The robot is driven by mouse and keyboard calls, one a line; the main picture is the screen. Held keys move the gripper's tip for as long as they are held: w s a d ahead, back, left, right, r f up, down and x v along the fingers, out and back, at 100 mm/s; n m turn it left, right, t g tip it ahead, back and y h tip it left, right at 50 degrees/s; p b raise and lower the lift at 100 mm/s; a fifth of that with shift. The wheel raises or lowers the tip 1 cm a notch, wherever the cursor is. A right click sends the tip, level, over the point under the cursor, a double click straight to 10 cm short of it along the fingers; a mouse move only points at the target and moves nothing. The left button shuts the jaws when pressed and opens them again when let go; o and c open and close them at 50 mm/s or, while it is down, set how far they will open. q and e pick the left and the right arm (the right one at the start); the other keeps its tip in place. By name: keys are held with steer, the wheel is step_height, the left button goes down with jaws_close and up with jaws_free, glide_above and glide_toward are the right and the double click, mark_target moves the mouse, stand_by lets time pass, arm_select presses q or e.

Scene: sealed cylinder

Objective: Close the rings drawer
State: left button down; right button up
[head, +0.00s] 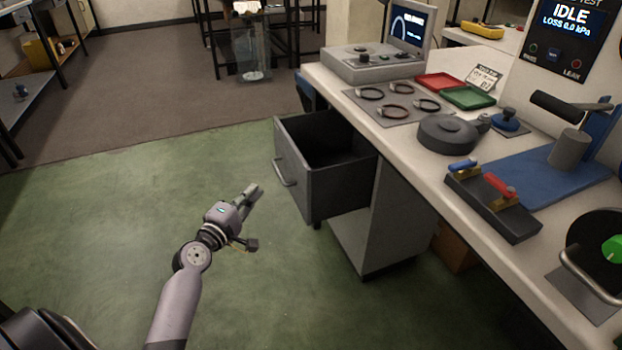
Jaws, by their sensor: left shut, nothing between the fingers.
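A grey drawer (296,180) stands pulled out from the cabinet under the workbench, with a bar handle (283,170) on its front. Its inside looks dark and empty as far as I can see. I see no label on it. My left gripper (256,215) is in front of the drawer and to its left, below the handle in the picture. It is shut and holds nothing, and it appears apart from the drawer. My right gripper is out of the picture.
The workbench (365,100) carries several rings on a grey mat (414,117), red and green trays (468,97), a round grey pot (447,133) and a blue-based press (565,180). The cabinet side (385,220) stands below. The green floor around my left arm is clear.

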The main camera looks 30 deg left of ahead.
arm_select(q)
steer(key=b, duration=0.1)
glide_toward(294, 154)
steer(key=w+a, duration=0.2)
steer(key=a, duration=0.1)
steer(key=shift+w+d+f, duration=0.15)
steer(key=shift+w+d, duration=1.1)
steer(key=shift+w, duration=0.15)
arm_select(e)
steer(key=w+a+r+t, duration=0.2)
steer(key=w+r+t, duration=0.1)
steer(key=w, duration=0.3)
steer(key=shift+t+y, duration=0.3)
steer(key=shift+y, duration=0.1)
